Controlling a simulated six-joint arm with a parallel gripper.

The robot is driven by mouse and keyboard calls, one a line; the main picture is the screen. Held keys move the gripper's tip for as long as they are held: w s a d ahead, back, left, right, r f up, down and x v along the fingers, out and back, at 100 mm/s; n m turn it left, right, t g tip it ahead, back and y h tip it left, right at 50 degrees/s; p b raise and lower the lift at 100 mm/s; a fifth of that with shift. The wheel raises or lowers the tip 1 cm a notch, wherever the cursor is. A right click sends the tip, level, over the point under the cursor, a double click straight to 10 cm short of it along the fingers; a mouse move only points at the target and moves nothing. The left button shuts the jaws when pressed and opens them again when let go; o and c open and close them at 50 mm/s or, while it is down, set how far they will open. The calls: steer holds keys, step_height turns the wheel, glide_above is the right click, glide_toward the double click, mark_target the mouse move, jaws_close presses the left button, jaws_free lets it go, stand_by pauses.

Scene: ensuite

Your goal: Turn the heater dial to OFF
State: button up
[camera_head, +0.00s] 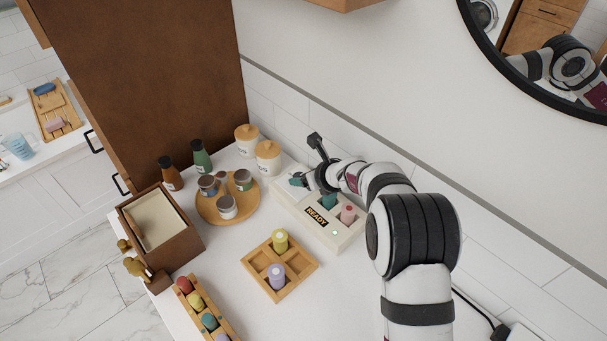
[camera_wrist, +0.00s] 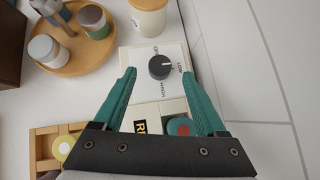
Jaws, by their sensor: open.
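The heater (camera_head: 346,236) is a white box against the wall with a READY label and a small green light. Its black round dial (camera_wrist: 159,67) shows in the wrist view, with OFF, LOW and HIGH printed around it. The dial's white mark points right, toward LOW. My gripper (camera_wrist: 159,75) is open, its two teal fingers apart on either side of the dial in the picture. Whether they touch it I cannot tell. In the head view my gripper (camera_head: 311,186) is over the heater and hides the dial.
Red and teal-topped pots (camera_head: 348,214) sit in the heater's wells. A round wooden tray (camera_head: 206,212) with several jars stands left. Two lidded canisters (camera_head: 268,157) stand behind. A wooden rack (camera_head: 297,287) with two bottles is in front. White counter is clear at the front right.

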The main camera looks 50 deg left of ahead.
steer(key=shift+x, duration=2)
steer(key=shift+c, duration=0.3)
